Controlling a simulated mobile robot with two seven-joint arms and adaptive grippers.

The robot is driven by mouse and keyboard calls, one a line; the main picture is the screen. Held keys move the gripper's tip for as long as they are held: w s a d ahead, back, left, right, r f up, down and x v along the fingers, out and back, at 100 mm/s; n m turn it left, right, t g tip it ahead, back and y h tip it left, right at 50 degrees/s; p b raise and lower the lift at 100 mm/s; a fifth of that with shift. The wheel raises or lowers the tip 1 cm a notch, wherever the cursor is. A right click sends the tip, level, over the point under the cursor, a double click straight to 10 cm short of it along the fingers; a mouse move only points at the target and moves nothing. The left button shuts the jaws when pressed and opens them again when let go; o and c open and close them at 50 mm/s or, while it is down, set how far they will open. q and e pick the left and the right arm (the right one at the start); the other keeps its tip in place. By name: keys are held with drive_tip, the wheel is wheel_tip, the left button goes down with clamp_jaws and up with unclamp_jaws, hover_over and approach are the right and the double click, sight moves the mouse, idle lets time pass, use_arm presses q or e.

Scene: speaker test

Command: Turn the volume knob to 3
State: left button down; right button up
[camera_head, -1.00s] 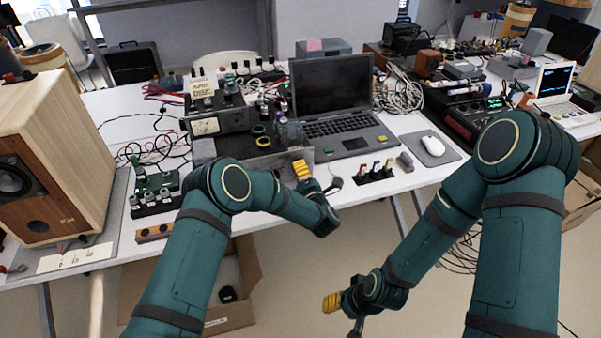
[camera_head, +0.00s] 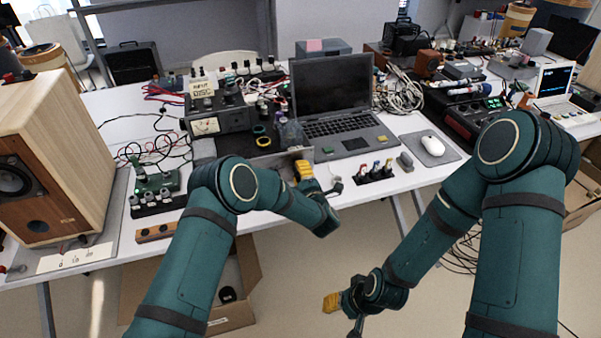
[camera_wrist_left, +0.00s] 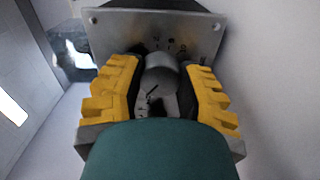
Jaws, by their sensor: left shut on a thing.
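The volume knob (camera_wrist_left: 162,76) is a grey cylinder on a metal panel (camera_wrist_left: 112,30) with small dark marks, too blurred to read. A dark line shows on or near the knob, but I cannot tell its setting. My left gripper (camera_wrist_left: 164,95) has its yellow fingers on either side of the knob and is shut on it. In the head view my left gripper (camera_head: 303,171) is at the table's front edge, before the laptop, and hides the knob. My right gripper (camera_head: 332,302) hangs low in front of the table; its jaw opening is unclear.
A laptop (camera_head: 332,88) stands behind the left gripper. Three small switches (camera_head: 376,170) and a mouse (camera_head: 433,145) are to its right. A meter box (camera_head: 215,118) and a wooden speaker (camera_head: 70,150) are to the left. An open cardboard box (camera_head: 245,270) sits below the table.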

use_arm(q)
drive_tip(key=c, duration=0.5)
unclamp_jaws()
drive_tip(key=shift+w+d, duration=0.1)
drive_tip(key=v, duration=1.2)
drive_tip(key=shift+r, duration=0.1)
